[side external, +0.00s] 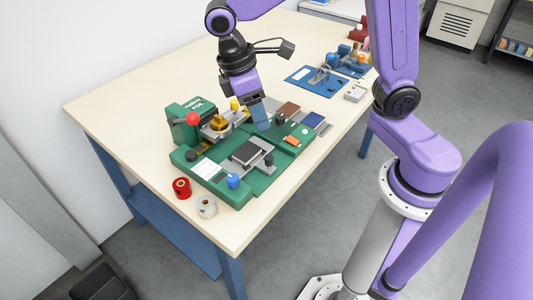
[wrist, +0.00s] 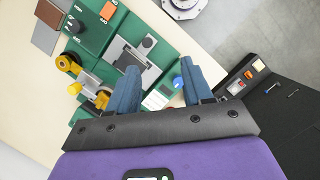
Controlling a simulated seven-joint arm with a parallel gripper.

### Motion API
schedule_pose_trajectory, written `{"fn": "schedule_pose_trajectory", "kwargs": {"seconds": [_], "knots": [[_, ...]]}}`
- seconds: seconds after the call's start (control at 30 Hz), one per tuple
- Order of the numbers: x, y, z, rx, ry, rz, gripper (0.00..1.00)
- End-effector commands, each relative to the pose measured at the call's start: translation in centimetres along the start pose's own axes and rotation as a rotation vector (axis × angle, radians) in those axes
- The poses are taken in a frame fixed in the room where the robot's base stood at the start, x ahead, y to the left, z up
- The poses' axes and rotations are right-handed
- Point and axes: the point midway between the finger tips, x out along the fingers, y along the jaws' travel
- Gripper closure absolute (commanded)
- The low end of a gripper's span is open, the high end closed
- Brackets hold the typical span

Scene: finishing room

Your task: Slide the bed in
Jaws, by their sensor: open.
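The green foil press (side external: 205,172) stands on the table in the side view, with a red-knobbed lever at its back left. Its bed (side external: 246,152), a dark plate in a light grey frame, sits at the front of the press, outside the press head. A small dark knob (side external: 269,160) stands at the bed's right side; the wrist view shows a black knob (wrist: 149,41) on a grey plate. My gripper (side external: 260,116) is above the press, behind and right of the bed. In the wrist view my gripper (wrist: 160,68) has its blue fingers apart with nothing between; the left finger hides part of the grey plate.
A red roll (side external: 182,188) and a pale roll (side external: 207,207) lie at the table's front left. A blue knob (side external: 233,181) stands on the press's front edge. Coloured plates (side external: 313,121) lie behind the press. Blue mats with tools (side external: 316,80) are farther back. The table's left side is clear.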

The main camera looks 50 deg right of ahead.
Motion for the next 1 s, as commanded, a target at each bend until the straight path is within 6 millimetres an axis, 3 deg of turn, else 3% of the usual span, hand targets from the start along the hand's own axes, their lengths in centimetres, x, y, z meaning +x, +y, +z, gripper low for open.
{"fn": "schedule_pose_trajectory", "kwargs": {"seconds": [0.03, 0.2, 0.47, 0.67, 1.0], "knots": [[-0.1, 0.9, -1.2, 0.020, -0.026, -0.008, 0.50], [-0.1, 3.2, -3.4, 0.061, -0.086, -0.028, 0.50], [0.4, 4.2, -4.0, 0.079, -0.112, -0.039, 0.50], [3.1, 4.1, -3.6, 0.078, -0.115, -0.040, 0.50], [9.5, 3.7, -3.0, 0.078, -0.114, -0.039, 0.50]]}}
